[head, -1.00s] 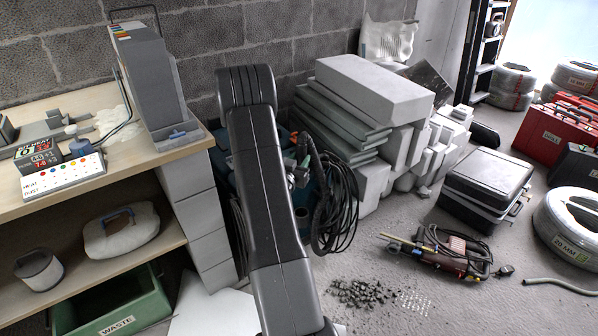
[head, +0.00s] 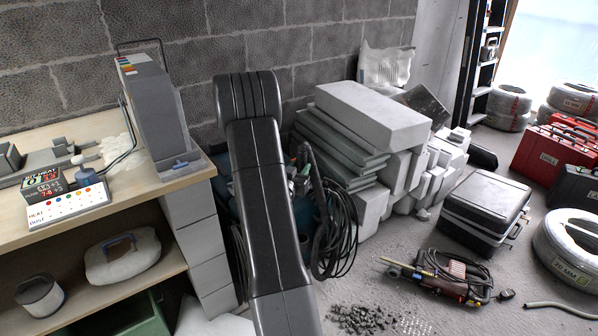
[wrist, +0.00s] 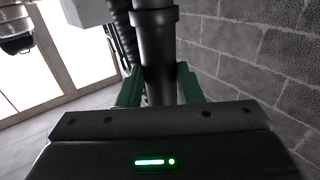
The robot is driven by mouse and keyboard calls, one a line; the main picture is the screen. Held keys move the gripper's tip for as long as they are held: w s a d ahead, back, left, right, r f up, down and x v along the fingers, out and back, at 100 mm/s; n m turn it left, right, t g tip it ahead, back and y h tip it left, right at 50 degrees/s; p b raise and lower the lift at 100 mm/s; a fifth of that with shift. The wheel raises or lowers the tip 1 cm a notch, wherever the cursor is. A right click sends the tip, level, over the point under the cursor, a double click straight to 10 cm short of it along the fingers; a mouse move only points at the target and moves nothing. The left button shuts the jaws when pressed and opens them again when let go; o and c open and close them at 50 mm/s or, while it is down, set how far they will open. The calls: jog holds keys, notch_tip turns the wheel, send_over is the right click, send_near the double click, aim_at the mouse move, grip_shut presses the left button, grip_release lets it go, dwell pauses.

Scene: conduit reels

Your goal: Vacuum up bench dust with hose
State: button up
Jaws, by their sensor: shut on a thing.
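My gripper (wrist: 158,88) shows in the wrist view with its green fingers shut on a black tube, the hose (wrist: 155,45), which rises out of the top of the picture. A ribbed dark hose part runs beside it. In the head view my arm hides most of my gripper. A black hose (head: 325,195) loops down to the right of my arm. A teal body (head: 222,172), perhaps the vacuum, is mostly hidden behind the arm. The wooden bench (head: 125,205) is at the left. A pale patch (head: 117,147), possibly dust, lies on its top beside the grey tower.
The grey tower (head: 155,115) and a control box (head: 62,207) stand on the bench. White blocks (head: 375,110) are stacked right of my arm. Rubble (head: 360,318), a power tool (head: 440,280) and black cases (head: 487,208) lie on the floor. A block wall (head: 320,30) stands behind.

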aim_at(300, 156)
jog(key=shift+r+p, duration=1.05)
jog(key=shift+r, duration=1.15)
